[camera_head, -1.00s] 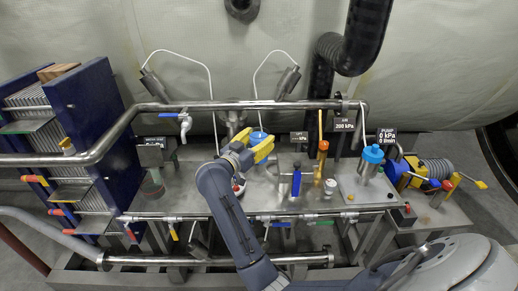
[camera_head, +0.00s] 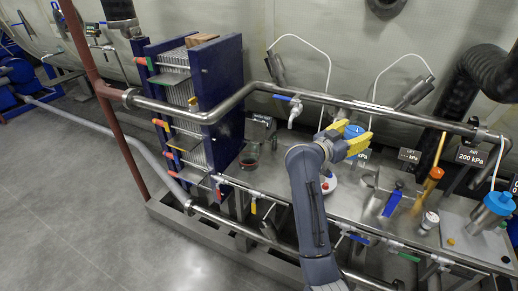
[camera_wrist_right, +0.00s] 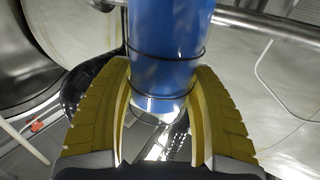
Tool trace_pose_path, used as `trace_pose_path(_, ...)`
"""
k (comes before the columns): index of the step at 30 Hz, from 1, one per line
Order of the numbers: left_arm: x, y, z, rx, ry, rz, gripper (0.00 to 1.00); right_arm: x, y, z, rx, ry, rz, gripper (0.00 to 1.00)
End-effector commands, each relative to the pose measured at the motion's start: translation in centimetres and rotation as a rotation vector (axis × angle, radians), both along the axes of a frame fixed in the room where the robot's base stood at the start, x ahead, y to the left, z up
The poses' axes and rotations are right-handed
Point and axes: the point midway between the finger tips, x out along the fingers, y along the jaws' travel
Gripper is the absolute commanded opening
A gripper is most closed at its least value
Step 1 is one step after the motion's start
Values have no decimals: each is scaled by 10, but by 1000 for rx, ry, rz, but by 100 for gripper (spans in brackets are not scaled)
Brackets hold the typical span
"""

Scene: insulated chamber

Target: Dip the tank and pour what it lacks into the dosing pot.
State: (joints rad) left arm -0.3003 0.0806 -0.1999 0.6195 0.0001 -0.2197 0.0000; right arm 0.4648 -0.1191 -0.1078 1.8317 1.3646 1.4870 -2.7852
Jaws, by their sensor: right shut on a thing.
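My right gripper (camera_head: 356,142) has yellow fingers and is shut on a blue cylinder (camera_head: 353,130) above the steel bench. The right wrist view shows the blue cylinder (camera_wrist_right: 166,55) with dark rings, between the yellow fingers (camera_wrist_right: 160,115). Its lower end is hard to make out there. A steel vessel with a blue cap (camera_head: 498,203) stands at the bench's right; I cannot tell whether it is the dosing pot. A large pale insulated wall (camera_head: 240,70) curves behind; I cannot tell whether it is the tank. My left gripper is not in view.
A steel rail (camera_head: 380,118) runs along the bench (camera_head: 270,172). A blue-framed plate stack (camera_head: 217,90) stands at the bench's left end. A blue-handled tap (camera_head: 293,110), a blue lever (camera_head: 393,202) and an orange-handled rod (camera_head: 432,178) stand nearby. The grey floor at left is open.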

Motion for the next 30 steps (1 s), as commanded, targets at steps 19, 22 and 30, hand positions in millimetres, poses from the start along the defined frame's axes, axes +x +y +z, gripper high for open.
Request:
trace_pose_path(19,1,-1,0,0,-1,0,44,100,182,45,-6,-1,509,14)
trace_pose_path(22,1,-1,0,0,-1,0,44,110,214,45,-6,0,596,14)
trace_pose_path(30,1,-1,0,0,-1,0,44,131,298,31,-10,2,842,14)
